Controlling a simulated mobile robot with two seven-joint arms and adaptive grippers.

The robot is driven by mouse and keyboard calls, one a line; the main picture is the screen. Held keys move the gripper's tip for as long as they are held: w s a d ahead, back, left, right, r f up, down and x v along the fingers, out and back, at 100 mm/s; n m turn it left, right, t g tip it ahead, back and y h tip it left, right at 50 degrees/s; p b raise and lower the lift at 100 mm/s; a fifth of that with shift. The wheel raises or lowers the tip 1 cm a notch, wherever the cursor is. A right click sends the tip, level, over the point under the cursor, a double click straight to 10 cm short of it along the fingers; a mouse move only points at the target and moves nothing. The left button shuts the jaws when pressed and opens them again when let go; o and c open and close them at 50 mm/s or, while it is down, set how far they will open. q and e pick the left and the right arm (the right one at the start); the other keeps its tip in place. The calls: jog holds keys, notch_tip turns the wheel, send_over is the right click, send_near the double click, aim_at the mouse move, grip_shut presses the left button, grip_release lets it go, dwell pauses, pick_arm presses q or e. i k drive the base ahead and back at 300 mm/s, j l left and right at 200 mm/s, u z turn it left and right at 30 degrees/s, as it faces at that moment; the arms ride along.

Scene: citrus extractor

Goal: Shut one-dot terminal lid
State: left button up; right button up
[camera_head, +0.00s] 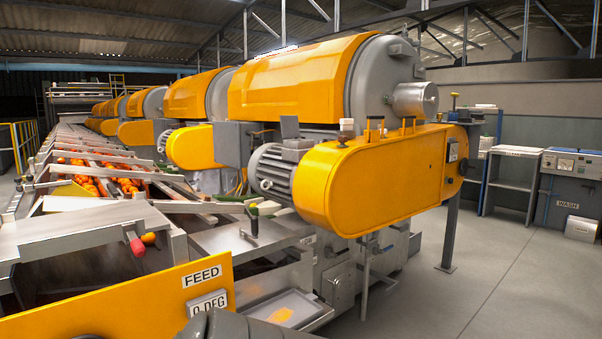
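A grey motor (272,176) with a ribbed body sits under the near orange juice drum. A small grey plate (289,127) stands upright above the grey box on top of this motor; it looks like a raised terminal lid, but I cannot make out a dot on it. A second motor (164,140) shows farther back along the line, too small to tell its lid. Neither gripper can be made out. A dark grey rounded shape at the bottom edge may be part of my arm.
A large orange belt guard (376,180) juts out right of the near motor. A yellow FEED panel (130,305) and a metal tray (286,306) are in front. Oranges (88,183) lie on the conveyor at left. The floor (500,270) at right is clear.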

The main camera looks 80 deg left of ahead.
aim_at(288, 124)
jog(key=u, duration=2.6)
jog(key=i+l, duration=0.15)
jog(key=l, duration=0.2)
jog(key=i+l+u, duration=0.1)
jog(key=l, duration=0.25)
jog(key=i+l, duration=0.15)
jog(key=l, duration=0.25)
jog(key=i+l+u, duration=0.1)
jog(key=l, duration=0.25)
jog(key=i+l, duration=0.1)
jog(key=l, duration=0.3)
